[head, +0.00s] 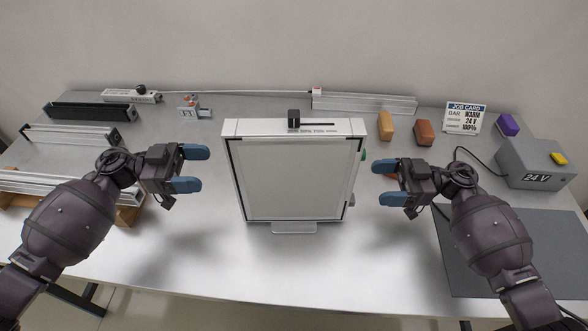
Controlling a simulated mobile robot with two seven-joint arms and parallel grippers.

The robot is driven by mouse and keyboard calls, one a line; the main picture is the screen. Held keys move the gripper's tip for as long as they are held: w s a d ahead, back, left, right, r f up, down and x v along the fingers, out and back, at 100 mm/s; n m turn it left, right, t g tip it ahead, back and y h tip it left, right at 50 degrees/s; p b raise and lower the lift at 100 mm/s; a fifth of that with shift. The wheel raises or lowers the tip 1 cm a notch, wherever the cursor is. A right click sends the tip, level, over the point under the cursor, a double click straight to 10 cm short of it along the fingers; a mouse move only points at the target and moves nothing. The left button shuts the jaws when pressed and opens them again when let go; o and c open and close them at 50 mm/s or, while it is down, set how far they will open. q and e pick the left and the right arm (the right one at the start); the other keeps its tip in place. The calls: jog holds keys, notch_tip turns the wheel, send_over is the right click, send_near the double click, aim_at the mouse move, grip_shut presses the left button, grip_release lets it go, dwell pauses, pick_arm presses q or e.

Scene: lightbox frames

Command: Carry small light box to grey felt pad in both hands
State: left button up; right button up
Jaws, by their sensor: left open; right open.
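The small light box (294,180) stands upright in the middle of the table, with a pale panel in a silver frame and a black slider on top. The grey felt pad (525,262) lies flat at the table's right front, partly hidden by my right arm. My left gripper (200,168) is open and empty, a little left of the light box. My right gripper (382,181) is open and empty, a little right of the box. Neither gripper touches the box.
A grey 24 V supply box (535,165) with a cable stands behind the pad. Orange (386,126), brown (424,133) and purple (507,124) blocks and a job card (464,118) are at the back right. Metal profiles (70,138) lie at the left. The table (330,268) is clear in front.

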aim_at(248, 168)
pick_arm(q)
jog(key=d, duration=1.1)
jog(key=shift+s, duration=0.15)
pick_arm(e)
jog(key=a, duration=1.1)
jog(key=shift+s, duration=0.2)
pick_arm(q)
jog(key=shift+a, duration=0.1)
jog(key=shift+c, duration=0.2)
pick_arm(e)
jog(key=shift+d, duration=0.1)
jog(key=shift+c, duration=0.2)
pick_arm(q)
grip_shut()
pick_arm(e)
grip_shut()
pick_arm(q)
jog(key=shift+r, duration=0.1)
pick_arm(e)
jog(key=shift+r, duration=0.1)
